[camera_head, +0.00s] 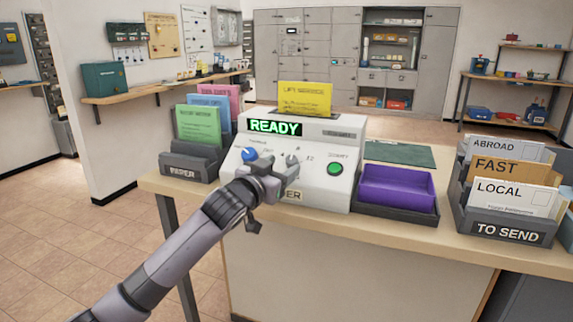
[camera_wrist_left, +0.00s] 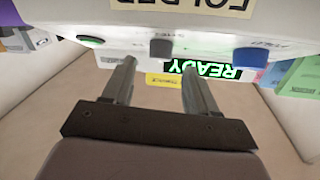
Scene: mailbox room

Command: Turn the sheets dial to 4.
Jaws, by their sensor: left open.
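The white folder machine (camera_head: 315,187) stands on the counter with a green READY display (camera_head: 274,127). Its front has a blue dial (camera_head: 249,154), a grey dial (camera_head: 292,159) and a green button (camera_head: 335,169). A 2 shows right of the grey dial; the other small marks and its exact setting are unreadable. My left gripper (camera_head: 277,174) is open in front of the grey dial. In the left wrist view, which is upside down, the grey dial (camera_wrist_left: 160,49) lies in line with the gap between the fingers, with no clear contact. My right gripper is out of view.
A yellow sheet (camera_head: 305,98) stands in the machine's top. The paper rack (camera_head: 190,165) is close on the left. A purple tray (camera_head: 396,188) and the TO SEND rack (camera_head: 503,229) are on the right. The counter edge runs below the machine.

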